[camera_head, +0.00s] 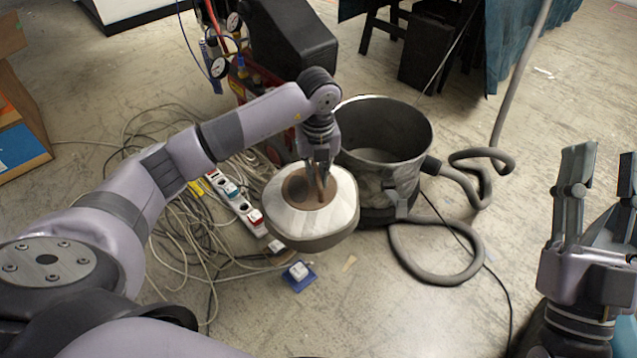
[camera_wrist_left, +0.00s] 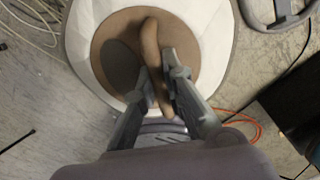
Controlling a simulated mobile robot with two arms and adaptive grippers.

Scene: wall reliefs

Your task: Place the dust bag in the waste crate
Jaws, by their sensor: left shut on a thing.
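The dust bag (camera_head: 335,207) is a wide, round white body with a grey rim below and a brown disc on top. My left gripper (camera_head: 319,186) is shut on the brown tab (camera_wrist_left: 151,45) that rises from this disc. The bag hangs level in front of the open vacuum drum (camera_head: 385,160) and overlaps its front left side in the head view. In the left wrist view the white bag (camera_wrist_left: 88,72) lies under the fingers. My right gripper (camera_head: 604,165) is open and empty at the right edge. I cannot make out a waste crate.
A grey hose (camera_head: 432,277) loops on the floor right of the drum. Tangled cables and a power strip (camera_head: 237,203) lie at left. A red and black machine (camera_head: 290,40) stands behind. A brown box (camera_head: 25,115) stands far left. Floor at the front centre is mostly clear.

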